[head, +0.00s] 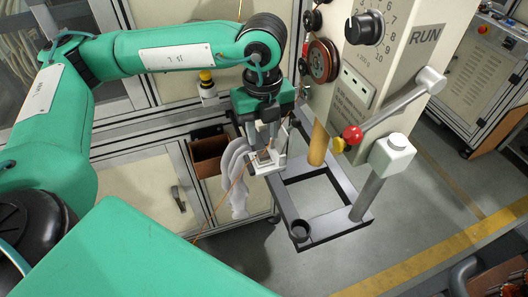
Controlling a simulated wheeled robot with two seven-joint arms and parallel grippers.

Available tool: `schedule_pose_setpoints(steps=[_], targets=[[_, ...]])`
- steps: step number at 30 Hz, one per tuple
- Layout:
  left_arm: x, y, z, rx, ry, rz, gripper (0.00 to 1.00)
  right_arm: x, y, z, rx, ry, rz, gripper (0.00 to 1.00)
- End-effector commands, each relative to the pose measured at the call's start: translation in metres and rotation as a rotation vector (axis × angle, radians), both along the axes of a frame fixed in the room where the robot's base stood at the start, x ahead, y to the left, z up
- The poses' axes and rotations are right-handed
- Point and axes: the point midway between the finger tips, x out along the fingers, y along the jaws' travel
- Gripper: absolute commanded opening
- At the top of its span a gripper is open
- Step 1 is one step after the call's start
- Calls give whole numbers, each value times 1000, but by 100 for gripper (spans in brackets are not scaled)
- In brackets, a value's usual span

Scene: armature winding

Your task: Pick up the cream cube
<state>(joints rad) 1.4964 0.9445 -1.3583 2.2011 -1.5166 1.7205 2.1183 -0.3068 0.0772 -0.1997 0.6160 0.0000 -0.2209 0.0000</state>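A cream, block-like cube (392,154) with a short round top sits at the upper end of a grey post, right of centre. My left gripper (263,150) hangs fingers-down left of the grey frame, well apart from this cube. Its two fingers show a gap with a small brownish piece at their tips. I cannot tell if they grip it. A whitish bracket-like part (270,166) is right at the fingertips, partly hidden. My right gripper is not in view.
A machine panel (405,45) with a dial overhangs at upper right. A lever with a red knob (352,134) juts beside the cream cube. A yellow post (318,146) and an open grey frame (345,232) stand below. A thin copper-coloured wire (222,204) runs down near the gripper.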

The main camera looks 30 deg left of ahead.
Motion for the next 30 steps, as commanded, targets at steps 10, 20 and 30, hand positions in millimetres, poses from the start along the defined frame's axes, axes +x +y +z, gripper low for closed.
schedule_pose_setpoints(steps=[10, 20, 30], targets=[[-1, -2, -27, 0, 4, -2, 35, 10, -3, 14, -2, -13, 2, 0], [-1, -6, -67, -1, 1, -2, 35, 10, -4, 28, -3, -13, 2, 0], [0, -6, -69, -1, 0, -2, 13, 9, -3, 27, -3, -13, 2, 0]])
